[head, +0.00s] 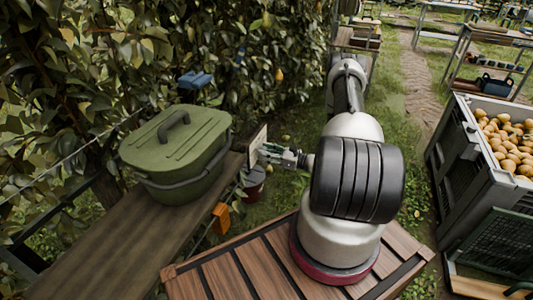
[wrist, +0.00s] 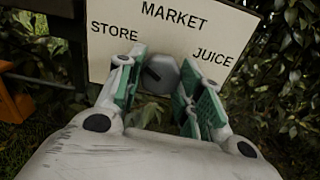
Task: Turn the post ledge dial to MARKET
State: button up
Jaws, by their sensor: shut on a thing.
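The dial (wrist: 161,72) is a grey knob on a pale panel (wrist: 208,20). The panel reads STORE at left, MARKET at top and JUICE at right. A dark mark on the knob appears to slant to the upper left, on the STORE side. My gripper (wrist: 158,88) has its green-padded fingers on both sides of the knob and is shut on it. In the head view, the panel (head: 257,143) is seen nearly edge-on at the end of the wooden ledge, with my gripper (head: 276,154) against its face. The knob is hidden there.
A green lidded box (head: 178,150) stands on the wooden ledge (head: 110,245), left of the panel. An orange block (head: 221,217) and a dark red pot (head: 253,184) are below the panel. Leafy trees close in behind.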

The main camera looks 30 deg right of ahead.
jog(key=shift+s+a+m, duration=0.1)
jog(key=shift+m, duration=5.6)
jog(key=o, duration=1)
jog(key=v, duration=1.2)
